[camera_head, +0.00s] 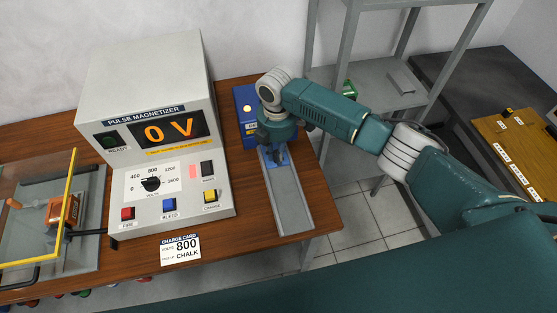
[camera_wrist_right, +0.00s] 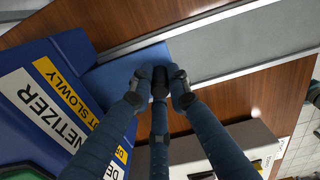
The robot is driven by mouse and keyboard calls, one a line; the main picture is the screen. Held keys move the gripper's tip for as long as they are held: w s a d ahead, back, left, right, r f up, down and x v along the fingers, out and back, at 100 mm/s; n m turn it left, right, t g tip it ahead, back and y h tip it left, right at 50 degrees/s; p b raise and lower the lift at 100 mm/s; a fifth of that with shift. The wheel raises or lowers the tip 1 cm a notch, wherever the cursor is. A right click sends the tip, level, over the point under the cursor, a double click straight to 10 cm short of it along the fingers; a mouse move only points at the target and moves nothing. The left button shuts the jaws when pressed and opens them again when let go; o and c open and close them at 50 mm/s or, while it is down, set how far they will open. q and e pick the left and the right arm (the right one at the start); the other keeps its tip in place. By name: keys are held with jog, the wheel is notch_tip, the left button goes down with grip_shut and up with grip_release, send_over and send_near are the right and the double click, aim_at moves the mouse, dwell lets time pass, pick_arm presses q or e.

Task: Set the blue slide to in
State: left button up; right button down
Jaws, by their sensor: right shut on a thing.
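The blue slide (camera_head: 284,159) sits on a grey rail (camera_head: 290,205), at the rail's far end close to the blue demagnetizer box (camera_head: 242,108). My right gripper (camera_head: 275,148) comes down over the slide from above. In the right wrist view, its fingers (camera_wrist_right: 160,84) are closed around a dark knob on the slide (camera_wrist_right: 122,72). The slide lies right beside the demagnetizer box (camera_wrist_right: 40,105), and the gripper hides part of it. Whether any of the slide is inside the box cannot be told. My left gripper is not in view.
The pulse magnetizer (camera_head: 150,75) stands left of the rail, its display reading 0 V. A clear yellow-edged guard (camera_head: 65,210) is at far left. A grey shelf rack (camera_head: 375,80) stands behind my right arm.

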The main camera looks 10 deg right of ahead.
jog(key=shift+w, duration=0.2)
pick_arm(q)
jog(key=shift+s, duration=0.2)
pick_arm(e)
jog(key=c, duration=1.6)
grip_release()
jog(key=shift+c, duration=0.2)
jog(key=shift+s, duration=0.1)
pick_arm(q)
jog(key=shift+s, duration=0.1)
pick_arm(e)
notch_tip(320, 180, up, 12)
